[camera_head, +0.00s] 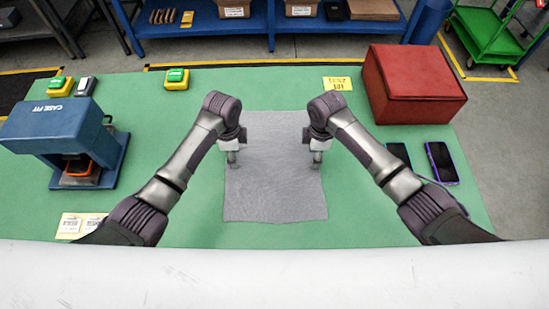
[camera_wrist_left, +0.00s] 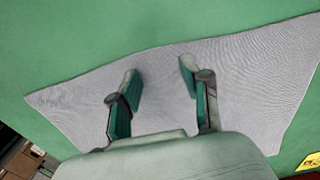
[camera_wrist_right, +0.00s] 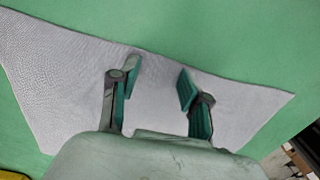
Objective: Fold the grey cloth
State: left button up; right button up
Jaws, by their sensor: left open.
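The grey cloth (camera_head: 275,190) lies flat and spread out on the green table, roughly rectangular. My left gripper (camera_head: 233,163) is over the cloth's left edge, pointing down. In the left wrist view its fingers (camera_wrist_left: 158,82) are apart with only cloth (camera_wrist_left: 250,70) below them. My right gripper (camera_head: 317,160) is over the cloth's right edge, pointing down. In the right wrist view its fingers (camera_wrist_right: 158,78) are apart, with cloth (camera_wrist_right: 60,75) below and nothing between them. I cannot tell whether the fingertips touch the cloth.
A red box (camera_head: 412,85) stands at the back right, with two phones (camera_head: 441,162) in front of it. A blue case-fit press (camera_head: 62,130) stands at the left. Yellow-green buttons (camera_head: 176,79) and a yellow label (camera_head: 338,84) lie along the back. The table (camera_head: 280,235) in front of the cloth is clear.

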pick_arm(q)
jog(key=shift+s, duration=0.1)
jog(key=c, duration=0.8)
pick_arm(e)
jog(key=shift+s, duration=0.1)
jog(key=c, duration=0.8)
pick_arm(q)
jog(key=shift+f, duration=0.1)
grip_shut()
jog(key=shift+s, duration=0.15)
